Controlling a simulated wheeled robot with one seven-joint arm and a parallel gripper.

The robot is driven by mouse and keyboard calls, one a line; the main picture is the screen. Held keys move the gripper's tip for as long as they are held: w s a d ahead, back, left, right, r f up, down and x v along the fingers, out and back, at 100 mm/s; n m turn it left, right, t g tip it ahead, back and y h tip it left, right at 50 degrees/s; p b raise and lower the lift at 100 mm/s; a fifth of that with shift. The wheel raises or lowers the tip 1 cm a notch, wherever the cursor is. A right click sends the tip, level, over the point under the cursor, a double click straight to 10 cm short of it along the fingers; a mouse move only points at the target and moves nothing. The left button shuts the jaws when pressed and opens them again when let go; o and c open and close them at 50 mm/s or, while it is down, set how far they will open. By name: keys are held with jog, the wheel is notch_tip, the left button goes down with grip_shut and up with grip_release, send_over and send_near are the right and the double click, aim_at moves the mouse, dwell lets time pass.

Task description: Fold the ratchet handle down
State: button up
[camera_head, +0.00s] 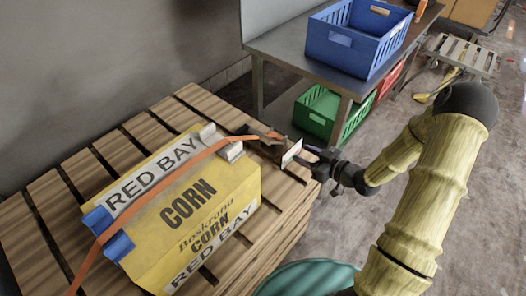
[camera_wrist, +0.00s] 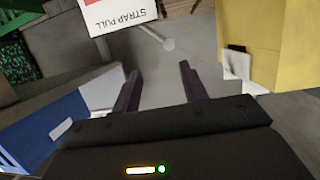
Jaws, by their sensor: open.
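The orange strap (camera_head: 170,185) runs over a yellow corn carton (camera_head: 195,215) on a wooden pallet. At the strap's right end, the ratchet (camera_head: 265,145) sits by the carton's far right edge. It is small and dark, and I cannot make out its handle's angle. A white tag (camera_head: 291,153) stands between the ratchet and my gripper (camera_head: 312,160). In the wrist view, a tag reading "STRAP PULL" (camera_wrist: 118,14) is at the top, beyond my gripper (camera_wrist: 160,85). The two dark fingers are apart with nothing visible between them.
A blue crate (camera_head: 340,42) stands on a metal table (camera_head: 285,48) behind. A green crate (camera_head: 318,115) is below it. Open floor (camera_head: 400,120) lies right of the pallet.

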aim_at(269, 141)
jog(key=f+y+b, duration=0.1)
jog(key=s+f+t+y+b, duration=0.1)
jog(key=f+y, duration=0.1)
jog(key=shift+a, duration=0.15)
jog(key=x, duration=1.7)
jog(key=shift+w+a+r, duration=0.1)
jog(key=shift+w+a, duration=0.05)
jog(key=shift+w, duration=0.05)
jog(key=shift+c, duration=0.4)
grip_shut()
